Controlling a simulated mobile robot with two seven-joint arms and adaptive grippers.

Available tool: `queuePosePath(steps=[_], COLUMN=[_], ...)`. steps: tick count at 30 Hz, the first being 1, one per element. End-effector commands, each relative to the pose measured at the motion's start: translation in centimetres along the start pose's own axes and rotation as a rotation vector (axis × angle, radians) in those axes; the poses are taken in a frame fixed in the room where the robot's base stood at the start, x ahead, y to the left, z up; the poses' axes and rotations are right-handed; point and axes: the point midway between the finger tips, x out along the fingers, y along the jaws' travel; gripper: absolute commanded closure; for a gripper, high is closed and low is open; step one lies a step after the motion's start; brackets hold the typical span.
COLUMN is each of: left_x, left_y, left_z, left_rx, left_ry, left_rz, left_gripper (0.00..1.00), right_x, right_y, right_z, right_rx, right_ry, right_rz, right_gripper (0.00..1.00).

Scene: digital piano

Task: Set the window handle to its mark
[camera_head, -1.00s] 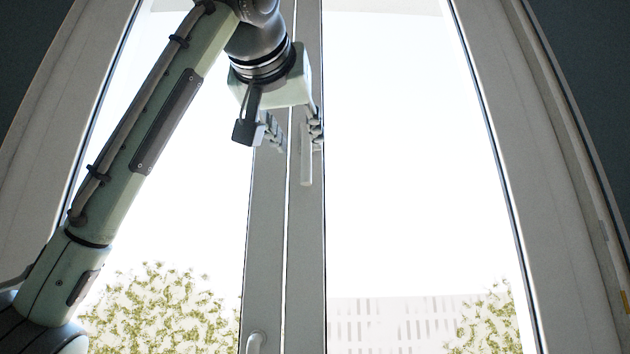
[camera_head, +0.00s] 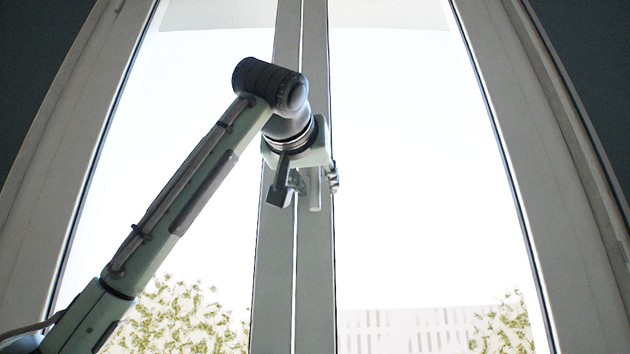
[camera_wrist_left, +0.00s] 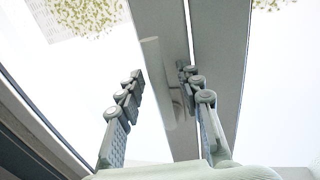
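The window handle (camera_head: 315,192) is a pale grey lever on the window's middle frame bar. It hangs straight down in the head view, and its upper part is hidden behind my left gripper. My left gripper (camera_head: 315,181) is at the handle, with one finger on each side of it. In the left wrist view the handle (camera_wrist_left: 158,80) lies between the spread fingers of the left gripper (camera_wrist_left: 162,74), with a clear gap to the left finger. I cannot tell whether the right finger touches it. I cannot make out a mark. My right gripper is not in view.
The two window sashes meet at the upright middle bars (camera_head: 313,290). Bright glass panes lie on both sides, with a pale outer frame (camera_head: 545,150) at the right. The space in front of the right pane is clear.

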Motion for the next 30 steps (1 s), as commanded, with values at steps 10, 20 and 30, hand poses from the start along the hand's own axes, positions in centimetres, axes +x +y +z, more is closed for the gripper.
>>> queuePosePath(steps=[10,20,30], left_x=[-0.04,-0.06,-0.15], left_y=[-0.01,0.00,-0.47], left_z=[-0.01,-0.02,0.06], left_rx=[0.000,0.000,-0.021], left_ry=[0.000,0.000,0.004], left_rz=[0.000,0.000,0.000], left_gripper=[0.99,1.00,1.00], right_x=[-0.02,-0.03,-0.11], right_y=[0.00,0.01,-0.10], right_z=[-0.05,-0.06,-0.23], right_rx=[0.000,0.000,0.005], right_ry=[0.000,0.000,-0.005], right_rz=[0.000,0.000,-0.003], right_gripper=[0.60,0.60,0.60])
